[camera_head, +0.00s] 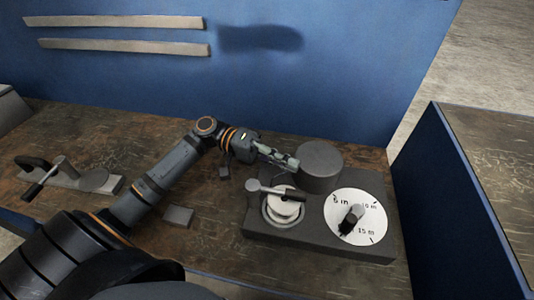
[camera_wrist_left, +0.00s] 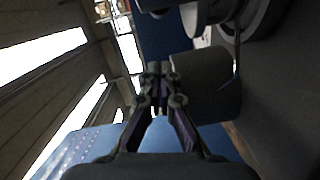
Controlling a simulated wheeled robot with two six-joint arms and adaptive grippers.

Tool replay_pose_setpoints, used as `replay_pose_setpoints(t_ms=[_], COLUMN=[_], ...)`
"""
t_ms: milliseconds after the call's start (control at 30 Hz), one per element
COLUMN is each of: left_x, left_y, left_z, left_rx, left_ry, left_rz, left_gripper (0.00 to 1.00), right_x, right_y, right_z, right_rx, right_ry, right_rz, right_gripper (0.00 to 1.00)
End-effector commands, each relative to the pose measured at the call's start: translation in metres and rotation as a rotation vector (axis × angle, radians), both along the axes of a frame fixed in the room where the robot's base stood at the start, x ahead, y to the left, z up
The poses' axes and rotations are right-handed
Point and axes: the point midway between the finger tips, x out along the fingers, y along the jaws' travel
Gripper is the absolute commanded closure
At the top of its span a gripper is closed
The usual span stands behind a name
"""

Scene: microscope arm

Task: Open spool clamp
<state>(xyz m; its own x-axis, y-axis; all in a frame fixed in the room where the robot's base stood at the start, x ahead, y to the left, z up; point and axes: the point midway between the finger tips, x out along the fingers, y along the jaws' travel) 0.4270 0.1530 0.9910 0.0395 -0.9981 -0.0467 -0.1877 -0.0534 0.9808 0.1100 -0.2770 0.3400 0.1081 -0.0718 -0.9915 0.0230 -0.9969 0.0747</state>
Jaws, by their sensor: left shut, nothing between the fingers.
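The spool clamp (camera_head: 290,196) is a bar with a black handle and a round grey end, lying across the top of the white spool (camera_head: 284,210) on the dark grey device (camera_head: 300,243). My left gripper (camera_head: 294,163) is shut and empty. It is above the device's back edge, beside the dark cylinder (camera_head: 320,163) and behind the clamp, apart from the handle. In the left wrist view the closed fingertips (camera_wrist_left: 160,70) are beside the dark cylinder (camera_wrist_left: 210,88), with white spool-like parts (camera_wrist_left: 193,17) at the top. My right gripper is not in view.
A dial (camera_head: 370,222) with a black knob is at the device's right. A small grey block (camera_head: 178,216) and a lever fixture (camera_head: 68,177) are on the brown bench (camera_head: 120,140) to the left. A blue wall (camera_head: 330,90) stands behind; a blue-sided table (camera_head: 450,200) is at right.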

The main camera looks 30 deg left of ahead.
Motion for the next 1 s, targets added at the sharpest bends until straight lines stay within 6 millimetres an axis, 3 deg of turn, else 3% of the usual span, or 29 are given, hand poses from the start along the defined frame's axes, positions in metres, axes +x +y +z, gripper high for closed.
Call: replay_pose_setpoints(t_ms=[33,200,333,1000], left_x=[0.001,-0.026,-0.035,-0.041], left_y=[-0.01,-0.014,-0.017,-0.018], left_z=[0.003,-0.003,-0.006,-0.009], left_rx=[-0.008,0.003,0.002,0.001], left_ry=[-0.004,0.004,0.002,-0.001], left_rz=[-0.001,-0.001,-0.001,-0.03], left_gripper=[1.0,1.0,1.0,1.0], right_x=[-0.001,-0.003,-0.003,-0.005], right_y=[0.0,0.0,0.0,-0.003], right_z=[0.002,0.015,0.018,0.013], right_rx=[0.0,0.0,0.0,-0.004], right_ry=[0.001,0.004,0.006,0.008], right_rz=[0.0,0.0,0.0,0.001], right_gripper=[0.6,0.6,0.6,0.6])
